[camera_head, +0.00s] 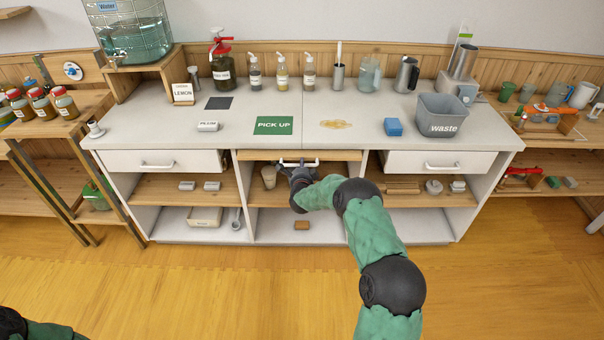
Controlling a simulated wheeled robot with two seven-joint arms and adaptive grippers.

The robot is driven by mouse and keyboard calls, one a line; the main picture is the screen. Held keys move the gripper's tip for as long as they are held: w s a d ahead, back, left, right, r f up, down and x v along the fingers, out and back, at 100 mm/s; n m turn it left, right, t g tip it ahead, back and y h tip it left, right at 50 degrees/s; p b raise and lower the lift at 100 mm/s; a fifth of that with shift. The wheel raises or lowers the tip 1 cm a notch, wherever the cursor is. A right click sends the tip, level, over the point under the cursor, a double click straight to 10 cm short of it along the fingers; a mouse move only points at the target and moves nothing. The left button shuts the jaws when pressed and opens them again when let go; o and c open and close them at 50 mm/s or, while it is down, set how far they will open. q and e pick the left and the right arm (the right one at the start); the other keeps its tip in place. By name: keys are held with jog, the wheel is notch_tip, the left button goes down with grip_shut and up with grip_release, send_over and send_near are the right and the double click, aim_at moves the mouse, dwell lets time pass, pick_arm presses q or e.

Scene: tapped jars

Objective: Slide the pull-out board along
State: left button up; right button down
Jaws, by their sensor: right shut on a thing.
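The pull-out board (335,155) is a wooden board under the middle of the counter, between two white drawers. A white bar handle (312,163) is on its front. My right gripper (291,165) is at the left part of this handle and is shut on it. The fingers are small and partly hidden by my own wrist. The board's front looks close to the counter's front edge; its depth behind is hidden under the top. Only a piece of my left arm shows in the bottom left corner; its gripper is out of view.
The white counter (365,150) carries a green pick-up mat (273,125), a brown spill (336,124), a blue sponge (393,126) and a grey waste bin (443,115). Below the board, a beige cup (268,177) stands on the shelf. The floor in front is clear.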

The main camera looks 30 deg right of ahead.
jog(key=shift+w+d+r, duration=0.1)
jog(key=shift+w, duration=0.05)
jog(key=c, duration=1.1)
grip_release()
jog(key=v, duration=1.2)
